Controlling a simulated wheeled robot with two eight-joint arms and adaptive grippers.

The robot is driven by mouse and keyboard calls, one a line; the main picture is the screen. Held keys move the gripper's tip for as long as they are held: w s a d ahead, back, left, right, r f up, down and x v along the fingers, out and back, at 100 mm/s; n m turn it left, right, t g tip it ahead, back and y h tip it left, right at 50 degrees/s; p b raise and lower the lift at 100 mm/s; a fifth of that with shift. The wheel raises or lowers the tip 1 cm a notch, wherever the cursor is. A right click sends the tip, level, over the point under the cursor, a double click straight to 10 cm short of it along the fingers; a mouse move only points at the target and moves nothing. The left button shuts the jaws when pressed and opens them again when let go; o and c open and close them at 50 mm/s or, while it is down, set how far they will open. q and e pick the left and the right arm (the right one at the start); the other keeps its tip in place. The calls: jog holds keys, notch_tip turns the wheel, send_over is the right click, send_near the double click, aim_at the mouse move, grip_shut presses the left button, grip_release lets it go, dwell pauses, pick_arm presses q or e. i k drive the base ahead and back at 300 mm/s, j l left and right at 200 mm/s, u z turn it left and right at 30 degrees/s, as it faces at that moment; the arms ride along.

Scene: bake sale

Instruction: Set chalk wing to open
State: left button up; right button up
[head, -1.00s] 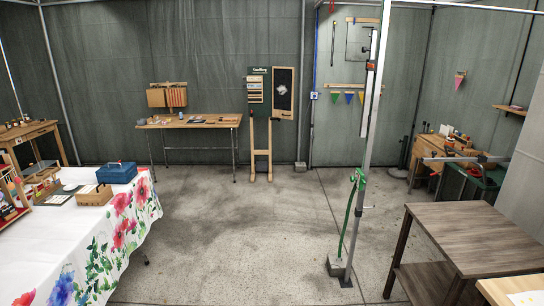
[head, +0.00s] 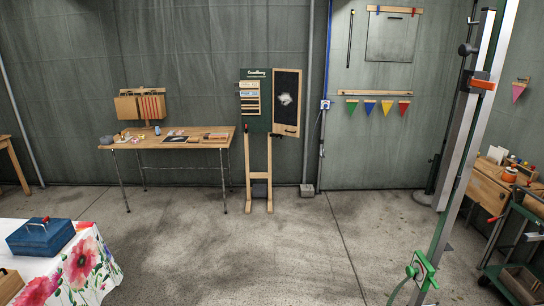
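The chalk wing (head: 286,102) is a black panel in a wooden frame with a white chalk smudge. It stands at the right side of a green sign board (head: 255,95) on a wooden easel stand (head: 259,180) against the back wall. The wing appears swung out beside the board, though its exact angle is hard to tell from here. Neither of my grippers shows in the head view.
A wooden table (head: 190,143) with small items stands left of the easel. A flowered tablecloth table (head: 85,262) with a blue box (head: 41,237) is at the lower left. A metal post (head: 460,150) with a green clamp (head: 422,270) rises at right. The middle floor is clear.

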aim_at(287, 83)
jog(key=i, duration=3.6)
jog(key=i+j+z, duration=0.1)
jog(key=i, duration=1.7)
